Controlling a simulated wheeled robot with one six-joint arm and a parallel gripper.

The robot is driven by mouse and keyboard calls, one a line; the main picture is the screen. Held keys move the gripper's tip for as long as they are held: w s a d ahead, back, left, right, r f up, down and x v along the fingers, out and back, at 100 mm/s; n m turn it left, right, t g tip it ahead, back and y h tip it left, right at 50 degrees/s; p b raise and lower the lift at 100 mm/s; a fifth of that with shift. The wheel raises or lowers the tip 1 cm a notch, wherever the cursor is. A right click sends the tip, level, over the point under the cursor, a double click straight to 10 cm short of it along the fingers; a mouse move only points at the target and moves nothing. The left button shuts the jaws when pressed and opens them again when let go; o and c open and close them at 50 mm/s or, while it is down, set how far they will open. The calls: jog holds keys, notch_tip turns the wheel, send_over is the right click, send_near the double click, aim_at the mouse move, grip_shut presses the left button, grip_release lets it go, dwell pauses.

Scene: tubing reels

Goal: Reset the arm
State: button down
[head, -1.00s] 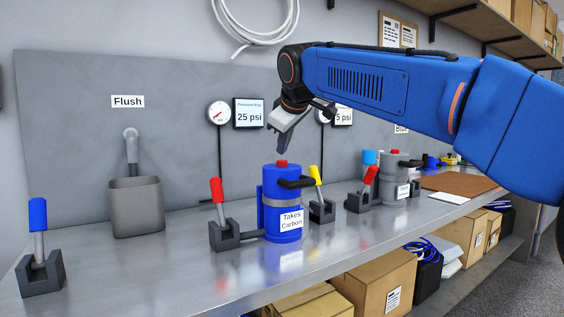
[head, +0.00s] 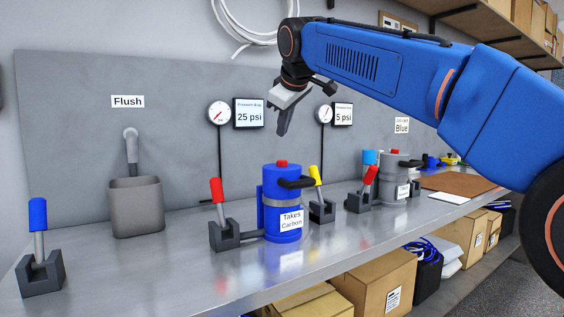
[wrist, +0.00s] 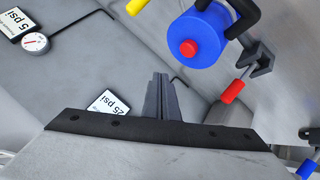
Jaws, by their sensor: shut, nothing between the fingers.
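My gripper (head: 282,130) hangs from my blue arm above the blue canister (head: 283,215) and is apart from it. Its fingers are shut with nothing between them. The canister stands upright on the metal bench, with a red button on top, a black handle and a "Takes Carbon" label. In the wrist view my shut fingers (wrist: 160,85) show at the middle, and the blue canister (wrist: 193,38) is at the upper right.
Levers with red (head: 216,190), yellow (head: 316,176) and blue (head: 38,213) handles stand on the bench (head: 180,270). A grey bin (head: 137,207) sits under the "Flush" sign. A grey canister (head: 395,180) stands farther right. Pressure gauges (head: 219,113) are on the wall panel.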

dwell(0.3)
jog(key=s+d+f+m+g+h, duration=0.1)
jog(key=s+d+f+m, duration=0.2)
jog(key=s+d+f, duration=0.7)
jog(key=s+d+f+m+g+h, duration=0.1)
jog(key=s+d+f+m, duration=0.2)
jog(key=s+d+f, duration=0.65)
jog(key=s+d+f+m, duration=0.2)
jog(key=s+d+f, duration=0.2)
jog(key=s+f, duration=0.2)
jog(key=s+d+f+m+g, duration=0.1)
jog(key=s+d+f, duration=0.3)
jog(key=f, duration=0.7)
jog(key=s+d+f+m+g, duration=0.1)
jog(key=s+d+f+m, duration=0.2)
jog(key=s+f, duration=0.6)
jog(key=shift+d+f+h, duration=0.2)
jog(key=shift+d+h, duration=0.1)
jog(key=shift+d, duration=0.5)
jog(key=c, duration=2.5)
grip_release()
